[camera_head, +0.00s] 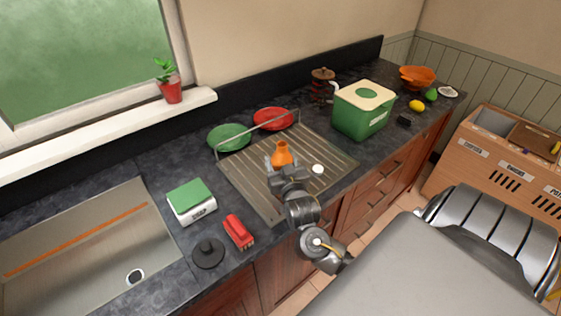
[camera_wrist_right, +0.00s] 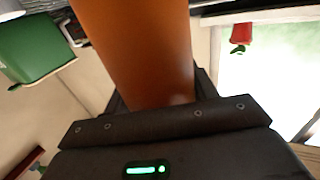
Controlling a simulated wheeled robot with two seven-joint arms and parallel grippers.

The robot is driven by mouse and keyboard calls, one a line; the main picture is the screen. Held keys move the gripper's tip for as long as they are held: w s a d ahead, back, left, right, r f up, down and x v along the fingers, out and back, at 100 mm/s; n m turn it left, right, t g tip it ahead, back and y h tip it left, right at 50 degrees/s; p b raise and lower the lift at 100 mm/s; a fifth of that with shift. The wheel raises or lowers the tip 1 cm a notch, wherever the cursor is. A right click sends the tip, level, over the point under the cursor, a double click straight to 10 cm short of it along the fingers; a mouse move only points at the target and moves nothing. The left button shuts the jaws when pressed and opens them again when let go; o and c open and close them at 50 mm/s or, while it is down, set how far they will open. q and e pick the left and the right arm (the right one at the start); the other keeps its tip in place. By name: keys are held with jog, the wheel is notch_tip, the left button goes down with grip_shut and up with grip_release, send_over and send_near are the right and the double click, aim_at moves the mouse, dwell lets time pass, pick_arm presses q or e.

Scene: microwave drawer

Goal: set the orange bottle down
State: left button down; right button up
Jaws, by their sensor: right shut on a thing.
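The orange bottle (camera_head: 281,154) shows over the grooved metal draining board (camera_head: 245,187) in the head view, its lower part hidden by my gripper. My right gripper (camera_head: 282,165) is shut on it. In the right wrist view the orange bottle (camera_wrist_right: 140,50) fills the upper middle, between the fingers of my right gripper (camera_wrist_right: 160,95). Whether the bottle's base touches the board cannot be told. My left gripper is not in view.
A green plate (camera_head: 229,138) and a red plate (camera_head: 273,119) stand in the rack behind. A small white thing (camera_head: 318,169) lies on the board's right. A green box (camera_head: 361,112) stands right; a scale (camera_head: 191,203) and red object (camera_head: 238,232) stand left.

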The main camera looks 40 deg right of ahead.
jog(key=shift+r, duration=0.15)
jog(key=shift+s, duration=0.1)
jog(key=shift+f, duration=0.2)
jog(key=o, duration=1)
